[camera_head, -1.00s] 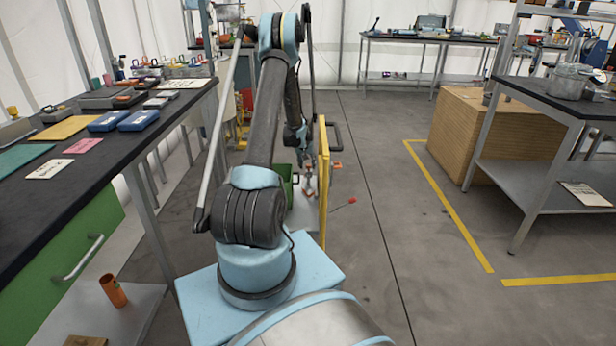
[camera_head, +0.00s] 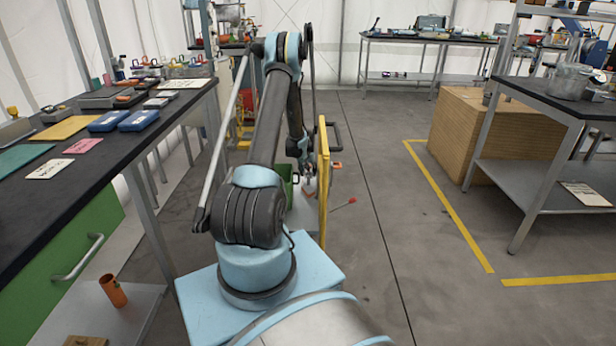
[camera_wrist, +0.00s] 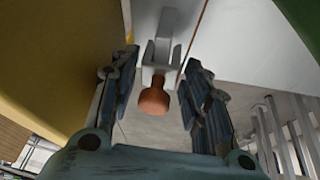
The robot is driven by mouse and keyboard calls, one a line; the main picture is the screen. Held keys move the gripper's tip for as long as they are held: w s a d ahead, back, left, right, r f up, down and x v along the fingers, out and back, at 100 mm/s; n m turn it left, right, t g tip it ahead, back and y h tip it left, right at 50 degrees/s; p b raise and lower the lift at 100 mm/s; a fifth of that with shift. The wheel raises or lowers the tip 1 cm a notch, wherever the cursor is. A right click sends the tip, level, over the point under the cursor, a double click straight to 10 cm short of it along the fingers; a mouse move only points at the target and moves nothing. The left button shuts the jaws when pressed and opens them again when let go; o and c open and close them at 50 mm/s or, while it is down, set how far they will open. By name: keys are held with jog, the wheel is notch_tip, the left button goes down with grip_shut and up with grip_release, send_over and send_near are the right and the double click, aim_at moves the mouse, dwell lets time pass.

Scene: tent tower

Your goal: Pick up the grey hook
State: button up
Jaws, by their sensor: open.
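In the wrist view, a light grey bracket-like piece (camera_wrist: 170,50), which looks like the grey hook, is at the top middle. A brown-orange knob (camera_wrist: 154,97) is at its near end. My gripper (camera_wrist: 160,68) is open, with one finger on each side of the piece and visible gaps between. I cannot tell how far the piece extends beyond the frame. In the head view my gripper (camera_head: 308,176) is low, just left of a yellow panel; the hook is too small to make out there.
The yellow panel (camera_head: 323,190) stands close on the right of my gripper, and a green bin (camera_head: 285,181) is on its left. The floor in the middle is clear. A black workbench (camera_head: 60,185) stands at left.

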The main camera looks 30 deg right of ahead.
jog(key=shift+c, duration=0.5)
jog(key=c, duration=0.9)
jog(key=shift+o, duration=0.2)
jog(key=shift+r, duration=0.65)
notch_tip(320, 180, up, 2)
jog(key=shift+w+a+r, duration=0.2)
jog(key=shift+w+a, duration=0.15)
jog(key=shift+a, duration=0.3)
jog(key=w+a, duration=0.9)
jog(key=a, duration=0.5)
jog(key=shift+s+r, duration=0.2)
jog(key=shift+r, duration=2.2)
